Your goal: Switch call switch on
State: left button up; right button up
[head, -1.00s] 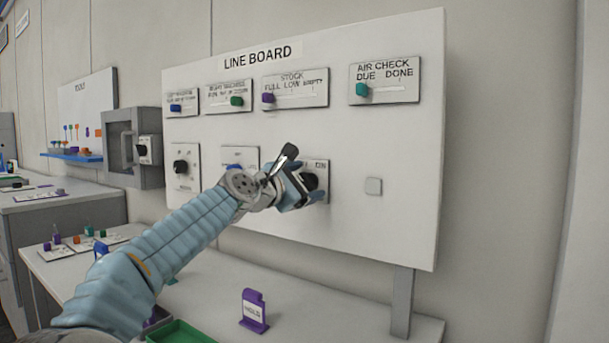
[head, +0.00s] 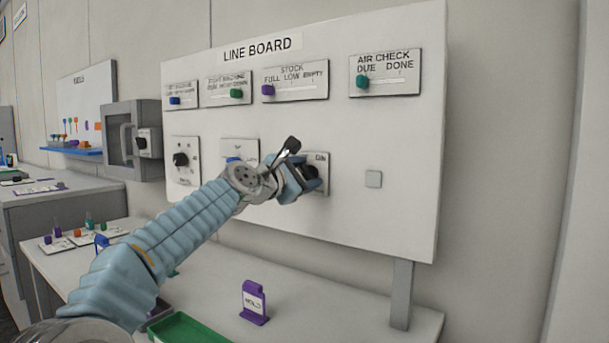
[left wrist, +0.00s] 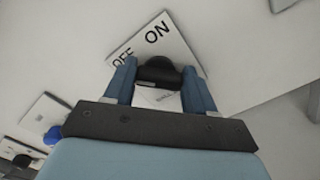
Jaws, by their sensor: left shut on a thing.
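The call switch is a plate (left wrist: 170,48) marked OFF and ON with a black knob (left wrist: 159,70), low on the line board (head: 410,200). In the head view the plate (head: 322,161) is mostly hidden behind my left gripper (head: 300,177). In the left wrist view my left gripper (left wrist: 160,88) has its two blue fingers on either side of the knob and is shut on it. The word OFF is partly covered by a finger, and I cannot tell which way the knob points. My right gripper is not in view.
A black knob (head: 181,159) and a partly hidden blue control (head: 233,160) sit left of my gripper. Slider plates (head: 384,72) run along the board's top. Below is a table (head: 225,290) with a purple sign (head: 254,303) and green tray (head: 180,330).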

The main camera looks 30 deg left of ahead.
pick_arm(q)
jog(key=m+b, duration=0.1)
jog(key=m, duration=0.3)
jog(key=shift+d+f, duration=0.1)
jog(key=shift+f, duration=0.1)
jog(key=m, duration=0.2)
jog(key=m+b, duration=0.1)
jog(key=m, duration=0.1)
jog(key=shift+f+m, duration=0.2)
jog(key=shift+m, duration=0.2)
jog(key=m+b, duration=0.1)
jog(key=m, duration=0.3)
jog(key=shift+f+m+b, duration=0.15)
jog(key=shift+m+b, duration=0.15)
jog(key=shift+b, duration=0.05)
jog(key=shift+m+b, duration=0.55)
jog(key=shift+m, duration=1.65)
jog(key=o, duration=1)
jog(key=shift+o, duration=0.2)
jog(key=shift+s, duration=0.1)
